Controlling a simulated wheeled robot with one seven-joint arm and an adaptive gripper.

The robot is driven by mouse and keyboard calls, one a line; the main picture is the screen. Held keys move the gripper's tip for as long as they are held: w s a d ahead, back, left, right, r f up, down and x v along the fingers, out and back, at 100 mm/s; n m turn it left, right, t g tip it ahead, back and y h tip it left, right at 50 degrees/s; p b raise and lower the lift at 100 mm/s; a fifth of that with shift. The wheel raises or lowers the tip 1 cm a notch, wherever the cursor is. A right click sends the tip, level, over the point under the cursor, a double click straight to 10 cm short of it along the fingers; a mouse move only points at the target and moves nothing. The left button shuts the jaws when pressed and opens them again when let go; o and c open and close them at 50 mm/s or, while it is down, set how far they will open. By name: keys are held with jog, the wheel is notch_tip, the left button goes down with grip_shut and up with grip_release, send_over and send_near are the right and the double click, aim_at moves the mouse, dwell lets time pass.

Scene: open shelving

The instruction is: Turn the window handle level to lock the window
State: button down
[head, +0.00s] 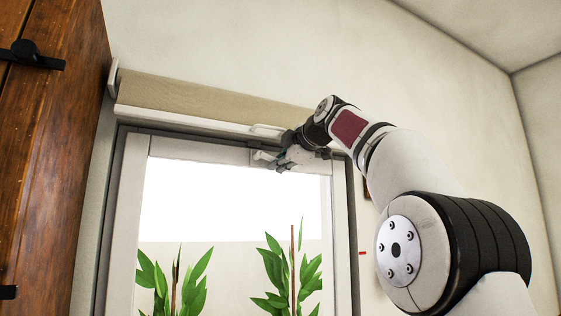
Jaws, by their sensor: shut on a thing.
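The window (139,215) has a grey-white frame with a bright pane. Its light-coloured handle (264,155) shows at the top of the frame, right of the middle, partly hidden by my gripper. My gripper (277,160) is at the handle, reaching in from the right, and is shut on it. The fingertips are small and partly overlap the handle, so its exact angle is hard to tell.
A beige roller blind (200,98) with a pale lower bar runs just above the window. A brown wooden cabinet (55,160) stands at the left. Green plants (278,275) show through the pane. The wall above the blind is bare.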

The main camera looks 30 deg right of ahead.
dwell(0.4)
jog(key=c, duration=1.6)
grip_release()
jog(key=s+r, duration=0.2)
jog(key=s, duration=0.9)
jog(key=shift+s+d+r, duration=0.15)
jog(key=shift+s+d, duration=0.1)
jog(key=shift+s, duration=0.15)
